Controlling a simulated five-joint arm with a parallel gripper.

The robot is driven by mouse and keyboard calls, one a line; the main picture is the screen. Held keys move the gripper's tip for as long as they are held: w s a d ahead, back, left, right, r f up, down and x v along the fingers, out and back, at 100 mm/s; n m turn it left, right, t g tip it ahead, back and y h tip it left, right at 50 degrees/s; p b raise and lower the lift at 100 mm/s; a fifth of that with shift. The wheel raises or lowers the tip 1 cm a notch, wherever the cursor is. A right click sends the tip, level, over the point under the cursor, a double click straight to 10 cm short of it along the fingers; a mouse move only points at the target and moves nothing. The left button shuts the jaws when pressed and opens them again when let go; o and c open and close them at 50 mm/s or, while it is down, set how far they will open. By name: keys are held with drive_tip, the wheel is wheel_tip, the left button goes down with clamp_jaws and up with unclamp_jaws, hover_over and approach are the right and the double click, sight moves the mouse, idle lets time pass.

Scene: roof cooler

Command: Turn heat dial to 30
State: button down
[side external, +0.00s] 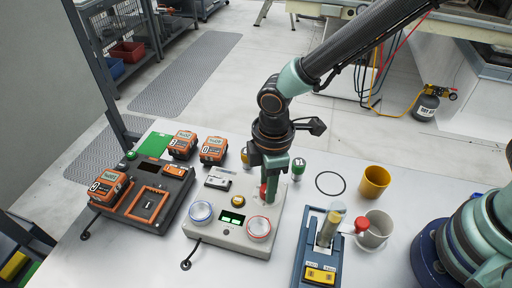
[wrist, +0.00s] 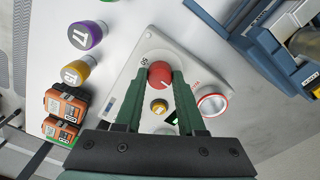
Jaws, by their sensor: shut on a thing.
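The red heat dial (side external: 263,192) is on the grey control box (side external: 205,228), at the end toward the back of the table. In the wrist view the red dial (wrist: 160,74) has a short pale mark on its face, and small printing lies beside it that I cannot read surely. My gripper (side external: 271,180) points down over the box. In the wrist view the fingers of my gripper (wrist: 159,80) are on both sides of the dial, shut on it. The fingers hide part of the dial in the side view.
The box also bears a yellow button (side external: 238,200), a blue-ringed disc (side external: 201,212) and a red-ringed disc (side external: 259,228). Orange battery-like blocks (side external: 183,143) stand at left. A blue holder (side external: 310,260), grey mug (side external: 376,229) and yellow cup (side external: 375,181) stand at right.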

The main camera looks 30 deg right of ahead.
drive_tip(key=m, duration=0.5)
drive_tip(key=shift+s+a+m, duration=0.1)
drive_tip(key=shift+s+m, duration=0.05)
drive_tip(key=shift+m, duration=0.25)
drive_tip(key=m, duration=0.4)
drive_tip(key=shift+m, duration=0.4)
drive_tip(key=c, duration=0.5)
unclamp_jaws()
drive_tip(key=shift+r, duration=0.25)
wheel_tip(320, 180, up, 12)
drive_tip(key=shift+f, duration=0.2)
